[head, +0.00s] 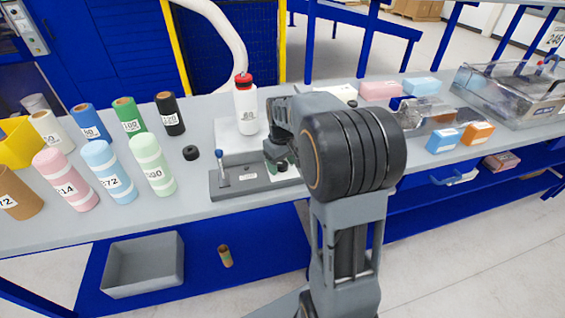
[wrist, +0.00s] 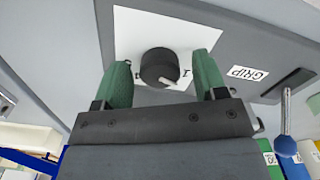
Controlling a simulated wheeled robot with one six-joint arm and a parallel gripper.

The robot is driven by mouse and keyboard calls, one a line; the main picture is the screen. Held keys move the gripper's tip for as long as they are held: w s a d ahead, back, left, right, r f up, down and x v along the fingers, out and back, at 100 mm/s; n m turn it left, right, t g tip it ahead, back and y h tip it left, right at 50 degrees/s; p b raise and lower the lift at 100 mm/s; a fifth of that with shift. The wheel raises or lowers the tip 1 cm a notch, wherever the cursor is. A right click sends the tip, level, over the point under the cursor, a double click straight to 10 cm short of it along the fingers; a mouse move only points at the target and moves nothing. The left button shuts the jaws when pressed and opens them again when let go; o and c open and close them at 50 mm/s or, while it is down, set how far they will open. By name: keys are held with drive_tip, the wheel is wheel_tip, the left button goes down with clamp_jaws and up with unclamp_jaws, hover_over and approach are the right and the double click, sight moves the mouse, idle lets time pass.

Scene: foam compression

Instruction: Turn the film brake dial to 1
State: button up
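The film brake dial (wrist: 159,64) is a round black knob on a white label (wrist: 130,28) on the grey machine face in the wrist view. A pale pointer mark on it points toward the lower right of the picture. A "1" shows on the label just right of the knob; other markings are partly hidden. My gripper (wrist: 163,60) is open, its two green fingers on either side of the knob with a gap on each side. In the head view my gripper (head: 276,160) is over the grey machine base (head: 240,185), and my arm hides the dial.
A blue-tipped lever (wrist: 284,128) stands by a slot near the "GRIP" label (wrist: 247,73); it also shows in the head view (head: 220,156). A red-capped white bottle (head: 246,108) stands behind. Several labelled rolls (head: 109,170) stand left, near a loose black ring (head: 190,153).

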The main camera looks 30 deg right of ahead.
sight(282, 165)
wheel_tip(282, 165, up, 14)
drive_tip(key=p, duration=0.1)
idle(0.7)
drive_tip(key=shift+f, duration=0.1)
idle(0.3)
drive_tip(key=s+a+f+m+t+p, duration=0.1)
drive_tip(key=s+a+f, duration=0.2)
drive_tip(key=s, duration=0.5)
drive_tip(key=s+a+f+m+t+p, duration=0.1)
drive_tip(key=s+a+f+t, duration=0.1)
drive_tip(key=s+a, duration=0.4)
drive_tip(key=shift+s+a+f+t+p, duration=0.3)
drive_tip(key=shift+s+f, duration=0.5)
drive_tip(key=shift+s, duration=0.3)
drive_tip(key=shift+c, duration=0.5)
